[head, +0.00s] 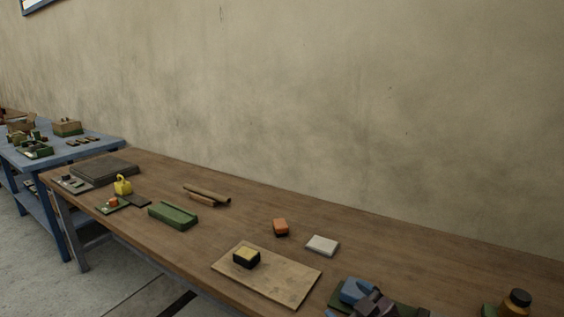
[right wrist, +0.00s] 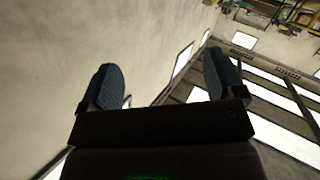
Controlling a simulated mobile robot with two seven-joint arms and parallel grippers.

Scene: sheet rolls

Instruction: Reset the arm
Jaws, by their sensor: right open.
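My right gripper (right wrist: 162,75) is open in the right wrist view, with its two dark, ridged fingers spread apart. Nothing is between the fingers. Behind them are a pale wall and bright panels, not the tabletop. In the head view, dark grey and blue shapes (head: 372,300) stand at the bottom edge, right of the middle; I cannot tell whether any of them is part of my gripper. My left gripper does not show.
The long brown wooden table (head: 440,260) runs along a plain wall. Brown rolls (head: 206,195), a green block (head: 173,215), a tan board (head: 290,282) with a yellow-and-black block (head: 246,258), an orange block (head: 280,227) and a white block (head: 322,245) lie on it. A dark bottle (head: 516,302) stands at right.

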